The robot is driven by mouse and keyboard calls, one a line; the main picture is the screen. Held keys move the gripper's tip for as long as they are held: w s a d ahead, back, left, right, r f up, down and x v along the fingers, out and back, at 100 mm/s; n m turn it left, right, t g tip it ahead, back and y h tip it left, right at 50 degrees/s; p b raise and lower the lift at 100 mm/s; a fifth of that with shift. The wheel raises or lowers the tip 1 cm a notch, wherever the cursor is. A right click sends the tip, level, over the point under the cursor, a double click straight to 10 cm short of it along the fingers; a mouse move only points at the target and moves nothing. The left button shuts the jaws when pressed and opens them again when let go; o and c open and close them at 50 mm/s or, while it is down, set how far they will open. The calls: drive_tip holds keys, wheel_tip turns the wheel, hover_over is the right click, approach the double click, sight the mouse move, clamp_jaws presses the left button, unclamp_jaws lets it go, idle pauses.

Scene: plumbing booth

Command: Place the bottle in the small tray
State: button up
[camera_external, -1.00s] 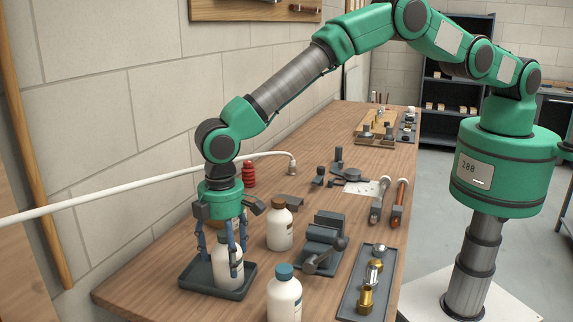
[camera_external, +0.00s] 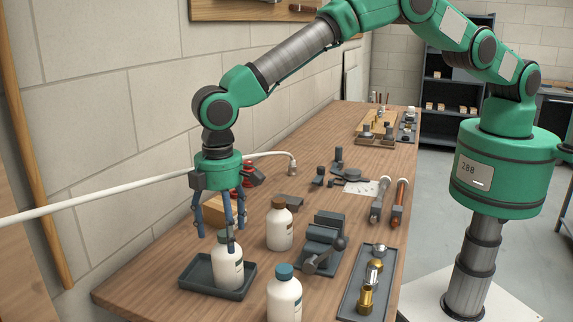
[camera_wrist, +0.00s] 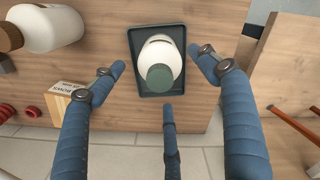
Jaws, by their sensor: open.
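A white bottle (camera_external: 228,272) stands upright in the small dark tray (camera_external: 190,279) at the near left of the bench. The wrist view looks down on this bottle (camera_wrist: 161,50), with its grey-green cap, inside the tray (camera_wrist: 139,88). My gripper (camera_external: 222,238) is open and empty above the bottle. In the wrist view its three blue fingers (camera_wrist: 165,75) are spread around the bottle and clear of it.
A brown-capped white bottle (camera_external: 279,230) and a blue-capped one (camera_external: 284,298) stand right of the tray. A dark vise (camera_external: 321,240) and a long tray of fittings (camera_external: 348,305) lie farther right. A white pipe (camera_external: 100,193) crosses behind my gripper, near a box (camera_wrist: 62,100).

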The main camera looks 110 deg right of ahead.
drive_tip(key=shift+r, duration=2.75)
drive_tip(key=shift+r, duration=0.1)
